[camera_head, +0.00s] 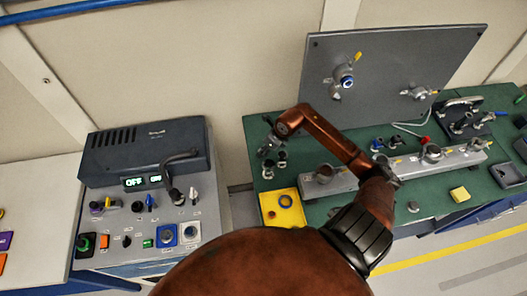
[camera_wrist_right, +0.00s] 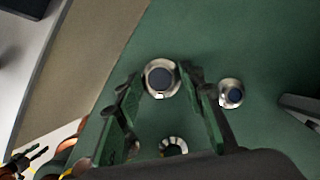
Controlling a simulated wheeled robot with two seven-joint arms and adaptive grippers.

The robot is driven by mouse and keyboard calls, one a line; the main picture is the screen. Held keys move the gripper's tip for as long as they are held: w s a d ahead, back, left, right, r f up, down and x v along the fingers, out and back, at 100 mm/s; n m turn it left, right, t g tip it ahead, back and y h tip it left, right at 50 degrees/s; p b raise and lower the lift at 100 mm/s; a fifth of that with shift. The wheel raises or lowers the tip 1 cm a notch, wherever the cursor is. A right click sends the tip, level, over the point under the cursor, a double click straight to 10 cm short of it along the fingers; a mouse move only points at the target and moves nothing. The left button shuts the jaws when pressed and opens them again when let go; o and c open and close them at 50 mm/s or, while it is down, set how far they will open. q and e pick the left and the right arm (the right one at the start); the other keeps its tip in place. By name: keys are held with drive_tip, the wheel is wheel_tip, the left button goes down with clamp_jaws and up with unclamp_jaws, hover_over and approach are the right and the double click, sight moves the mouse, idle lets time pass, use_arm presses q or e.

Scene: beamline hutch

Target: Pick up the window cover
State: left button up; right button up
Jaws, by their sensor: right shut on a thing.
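My right gripper (camera_wrist_right: 163,82) is shut on a small round silver piece with a dark top (camera_wrist_right: 160,76), which I take to be the window cover. The piece sits between the fingertips, over the green table top. I cannot tell whether it touches the table. In the head view my right gripper (camera_head: 269,146) is small and dark at the table's left end, and the held piece is hard to make out there. A second silver piece with a dark top (camera_wrist_right: 231,94) stands just to the right, apart from the fingers.
A control console (camera_head: 150,200) stands to the left, across a gap.

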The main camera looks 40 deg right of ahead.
drive_tip(key=shift+c, duration=1.4)
